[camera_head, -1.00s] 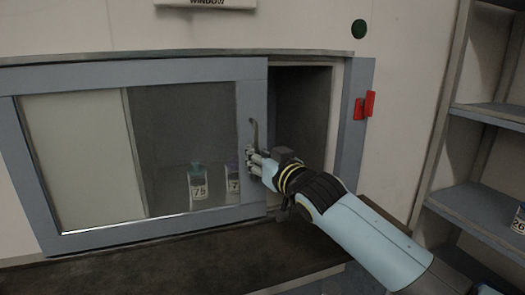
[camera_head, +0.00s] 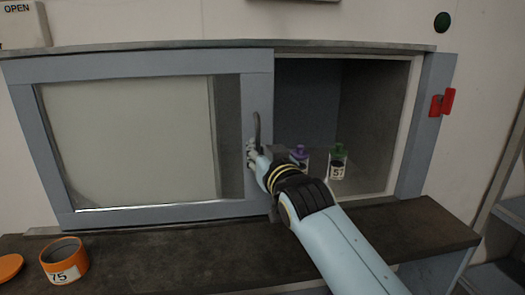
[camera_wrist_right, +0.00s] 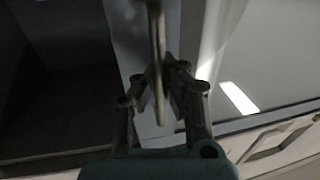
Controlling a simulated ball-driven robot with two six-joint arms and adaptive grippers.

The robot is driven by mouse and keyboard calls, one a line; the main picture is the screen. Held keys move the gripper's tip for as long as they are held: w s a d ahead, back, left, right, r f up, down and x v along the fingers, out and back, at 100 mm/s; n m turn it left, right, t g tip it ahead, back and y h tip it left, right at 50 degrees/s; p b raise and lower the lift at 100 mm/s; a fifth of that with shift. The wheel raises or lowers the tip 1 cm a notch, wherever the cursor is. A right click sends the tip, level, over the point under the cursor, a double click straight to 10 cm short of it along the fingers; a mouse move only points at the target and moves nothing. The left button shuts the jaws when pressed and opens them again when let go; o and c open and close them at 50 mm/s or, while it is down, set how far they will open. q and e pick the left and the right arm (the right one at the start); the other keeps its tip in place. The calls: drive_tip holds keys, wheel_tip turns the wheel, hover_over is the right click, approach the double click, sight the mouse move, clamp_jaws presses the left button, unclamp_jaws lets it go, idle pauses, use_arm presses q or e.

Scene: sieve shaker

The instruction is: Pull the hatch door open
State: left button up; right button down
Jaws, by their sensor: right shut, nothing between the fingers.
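The hatch door (camera_head: 257,90) is a blue-grey framed sliding pane. It stands slid to the left, with a wide opening (camera_head: 310,95) to its right. The upright door handle (camera_head: 257,128) is on the door's right frame edge; it also shows in the wrist view (camera_wrist_right: 157,45). My right gripper (camera_head: 253,152) is at the lower part of the handle. In the wrist view its fingertips (camera_wrist_right: 166,88) are close together beside the handle, shut with nothing held. Whether they touch the handle is unclear. My left gripper is not in view.
A purple-capped bottle (camera_head: 299,154) and a green-capped bottle (camera_head: 338,163) stand inside the opening. A dark ledge (camera_head: 200,255) runs below, with an orange container (camera_head: 65,262) and orange lid (camera_head: 9,267) at left. A red latch (camera_head: 442,102) is on the right frame.

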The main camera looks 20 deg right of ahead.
drive_tip(key=shift+f, duration=0.2)
drive_tip(key=c, duration=1.4)
unclamp_jaws()
drive_tip(key=shift+s+r, duration=0.1)
drive_tip(key=shift+r, duration=0.05)
drive_tip(key=s, duration=1.2)
drive_tip(key=shift+a, duration=0.2)
